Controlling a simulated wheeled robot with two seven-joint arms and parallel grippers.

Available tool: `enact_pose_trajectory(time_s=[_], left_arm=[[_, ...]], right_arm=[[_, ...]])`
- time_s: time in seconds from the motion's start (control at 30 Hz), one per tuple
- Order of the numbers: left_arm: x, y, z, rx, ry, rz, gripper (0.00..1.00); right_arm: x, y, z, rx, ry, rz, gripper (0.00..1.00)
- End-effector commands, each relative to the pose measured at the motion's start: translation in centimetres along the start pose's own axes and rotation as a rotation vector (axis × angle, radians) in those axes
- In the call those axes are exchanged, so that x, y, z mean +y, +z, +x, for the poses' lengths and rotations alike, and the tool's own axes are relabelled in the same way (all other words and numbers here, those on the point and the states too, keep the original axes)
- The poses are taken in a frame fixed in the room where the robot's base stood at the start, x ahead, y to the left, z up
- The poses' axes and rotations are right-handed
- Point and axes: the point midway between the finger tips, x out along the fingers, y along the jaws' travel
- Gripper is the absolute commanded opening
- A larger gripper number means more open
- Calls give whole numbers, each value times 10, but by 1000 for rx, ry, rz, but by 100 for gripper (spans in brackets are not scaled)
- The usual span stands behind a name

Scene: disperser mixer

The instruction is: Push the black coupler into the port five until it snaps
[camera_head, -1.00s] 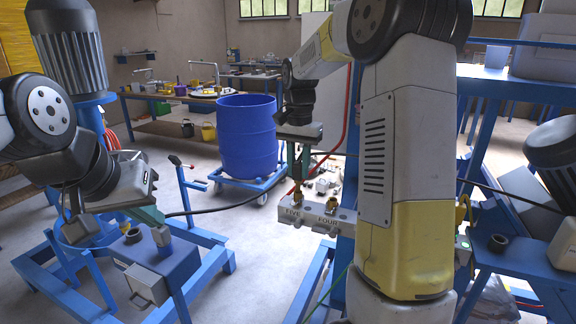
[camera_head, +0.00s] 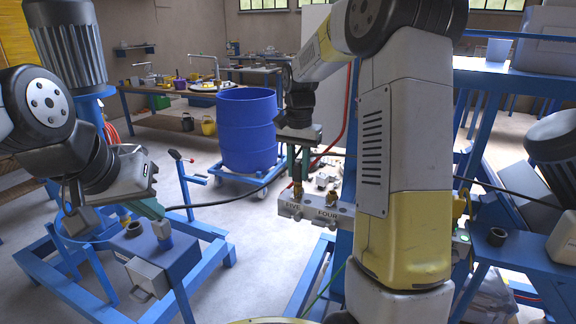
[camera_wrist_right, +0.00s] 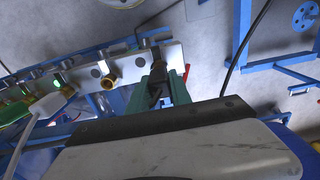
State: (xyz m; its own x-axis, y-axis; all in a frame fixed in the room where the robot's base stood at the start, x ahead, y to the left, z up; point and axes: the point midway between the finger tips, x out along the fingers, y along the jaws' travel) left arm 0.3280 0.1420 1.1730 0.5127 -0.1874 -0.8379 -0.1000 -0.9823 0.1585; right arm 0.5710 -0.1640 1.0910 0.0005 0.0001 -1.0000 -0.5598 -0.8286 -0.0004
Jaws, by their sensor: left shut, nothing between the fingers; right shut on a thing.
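The port block (camera_head: 315,211) has brass ports and the labels FIVE and FOUR. Port five (camera_head: 297,194) is at its left end in the head view, and port four (camera_head: 331,198) is beside it. My right gripper (camera_head: 298,172) is shut on the black coupler (camera_wrist_right: 157,88), directly above port five. In the right wrist view the coupler's far end meets the block (camera_wrist_right: 128,68) at its end position. Whether it is seated cannot be told; the fingers and coupler hide most of that port. My left gripper (camera_head: 157,217) is shut and empty, over a blue stand at left.
A blue drum (camera_head: 248,130) stands on a wheeled dolly behind. The blue stand (camera_head: 150,255) carries a dark ring and a grey box. In the wrist view a white hose end (camera_wrist_right: 48,106) sits near other ports. Dark cables hang nearby.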

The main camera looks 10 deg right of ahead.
Motion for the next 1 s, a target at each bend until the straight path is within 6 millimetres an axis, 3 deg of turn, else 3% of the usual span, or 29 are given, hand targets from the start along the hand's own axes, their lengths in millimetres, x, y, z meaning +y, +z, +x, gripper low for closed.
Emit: enact_pose_trajectory(time_s=[0.2,0.23,0.37,0.73,1.0], left_arm=[[0,0,0,0,0,0,0],[0,0,0,0,0,0,0],[0,0,0,0,0,0,0],[0,0,0,0,0,0,0],[0,0,0,0,0,0,0]], right_arm=[[0,0,6,-1,1,0,0],[0,0,6,-1,1,0,27],[0,0,6,-1,1,0,50],[0,0,0,1,-1,0,50],[-1,-1,-44,3,-2,0,50]])
